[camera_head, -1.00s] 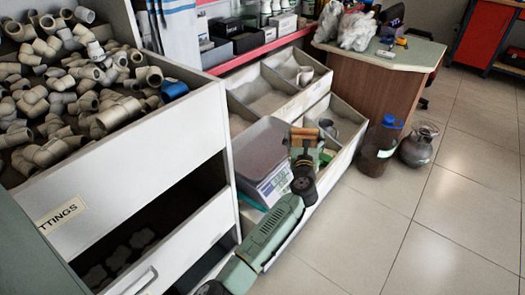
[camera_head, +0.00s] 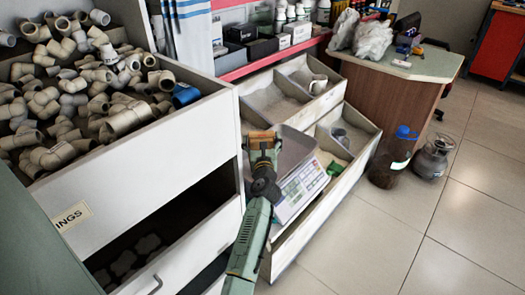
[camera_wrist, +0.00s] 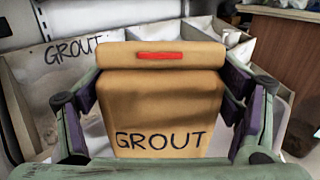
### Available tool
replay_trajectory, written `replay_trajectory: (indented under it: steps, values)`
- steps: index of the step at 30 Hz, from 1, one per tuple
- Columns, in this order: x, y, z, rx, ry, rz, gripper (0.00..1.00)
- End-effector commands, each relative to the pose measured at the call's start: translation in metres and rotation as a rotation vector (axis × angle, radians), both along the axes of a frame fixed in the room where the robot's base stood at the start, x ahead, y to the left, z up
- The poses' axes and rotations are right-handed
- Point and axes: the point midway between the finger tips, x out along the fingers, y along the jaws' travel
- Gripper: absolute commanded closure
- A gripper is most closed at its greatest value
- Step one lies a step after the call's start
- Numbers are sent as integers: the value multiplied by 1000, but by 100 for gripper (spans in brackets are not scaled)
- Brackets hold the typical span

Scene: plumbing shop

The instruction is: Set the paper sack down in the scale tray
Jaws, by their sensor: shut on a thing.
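A tan paper sack (camera_wrist: 165,92) with a rolled top, a red strip and the word GROUT fills the middle of the wrist view. My gripper (camera_wrist: 163,100) is shut on it, one finger at each side. In the head view the sack (camera_head: 262,136) shows only as a small brown patch at the end of my arm, beside my gripper (camera_head: 263,152). The grey scale tray (camera_head: 294,150) lies behind and right of it, partly covered by my gripper. The sack overlaps the tray's left part in the picture; I cannot tell its height above it.
The scale's keypad panel (camera_head: 304,188) faces front. Open white bins (camera_head: 275,103) stand behind the scale. A tall drawer unit with pipe fittings (camera_head: 75,95) rises close on the left. A blue-capped bottle (camera_head: 393,160) and a metal jug (camera_head: 431,160) stand on the floor at right.

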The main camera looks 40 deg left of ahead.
Motion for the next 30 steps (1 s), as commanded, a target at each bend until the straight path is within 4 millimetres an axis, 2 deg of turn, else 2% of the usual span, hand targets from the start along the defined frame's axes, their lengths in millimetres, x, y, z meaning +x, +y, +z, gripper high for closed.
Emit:
replay_trajectory:
  steps: [4, 11, 23, 24, 30]
  values:
    - [0, 0, -6, 3, -4, -2, 78]
    - [0, 0, -35, 3, -3, -2, 78]
    - [0, 0, -39, 5, -4, -2, 78]
    - [0, 0, -42, 0, 0, -1, 15]
    - [0, 0, -42, -1, 1, -1, 2]
